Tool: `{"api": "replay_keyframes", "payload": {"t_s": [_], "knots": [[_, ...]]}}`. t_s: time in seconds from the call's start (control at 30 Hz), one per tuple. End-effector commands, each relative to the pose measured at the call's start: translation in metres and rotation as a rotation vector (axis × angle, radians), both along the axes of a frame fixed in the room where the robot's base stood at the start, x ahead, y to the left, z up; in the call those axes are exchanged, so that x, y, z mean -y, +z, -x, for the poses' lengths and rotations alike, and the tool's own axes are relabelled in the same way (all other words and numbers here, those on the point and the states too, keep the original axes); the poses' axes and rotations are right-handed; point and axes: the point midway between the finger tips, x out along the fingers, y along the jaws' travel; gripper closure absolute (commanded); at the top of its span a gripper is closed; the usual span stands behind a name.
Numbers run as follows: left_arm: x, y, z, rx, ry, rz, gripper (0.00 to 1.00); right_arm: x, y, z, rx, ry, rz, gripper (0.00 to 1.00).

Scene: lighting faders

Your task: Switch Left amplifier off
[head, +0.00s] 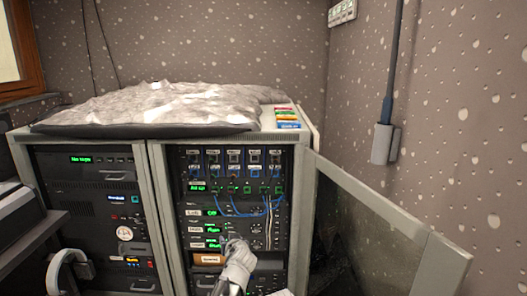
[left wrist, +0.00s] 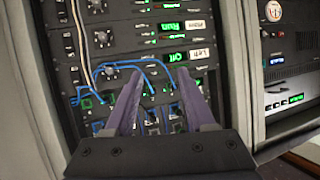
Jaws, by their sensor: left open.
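The amplifier with a white label that seems to read Left (head: 193,212) is in the right-hand rack, with a green display that appears to read Off (head: 212,212). In the left wrist view the picture is upside down; the Left label (left wrist: 197,55) and the green Off display (left wrist: 178,56) show just beyond the right finger. My left gripper (head: 233,243) is in front of the lower amplifiers; in the left wrist view its two purple-grey fingers (left wrist: 160,77) are apart with nothing between them. I cannot tell whether a fingertip touches the panel. My right gripper is not in view.
Blue cables (head: 238,207) hang across the panel near the amplifiers. An open rack door (head: 385,225) stands out at the right. A second rack (head: 85,190) is on the left. A crumpled grey cover (head: 165,103) lies on top.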

Motion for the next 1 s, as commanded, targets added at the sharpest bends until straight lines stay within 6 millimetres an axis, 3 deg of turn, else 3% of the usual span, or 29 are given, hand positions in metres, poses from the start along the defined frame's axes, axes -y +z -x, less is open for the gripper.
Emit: {"api": "replay_keyframes", "payload": {"t_s": [0.2, 0.37, 0.6, 0.8, 1.0], "knots": [[-0.061, -0.059, 0.085, -0.342, 0.099, 0.015, 0.45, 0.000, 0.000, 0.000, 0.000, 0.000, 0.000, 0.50], [-0.075, -0.096, 0.152, -0.611, 0.076, 0.061, 0.45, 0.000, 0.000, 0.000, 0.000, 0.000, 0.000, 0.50], [-0.070, -0.121, 0.225, -0.880, -0.038, 0.141, 0.45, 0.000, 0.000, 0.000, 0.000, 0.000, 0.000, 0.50], [-0.057, -0.129, 0.277, -1.044, -0.169, 0.211, 0.45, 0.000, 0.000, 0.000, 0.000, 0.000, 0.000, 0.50], [-0.026, -0.129, 0.291, -1.098, -0.244, 0.156, 0.45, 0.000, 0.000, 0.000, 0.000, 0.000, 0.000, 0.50]]}}
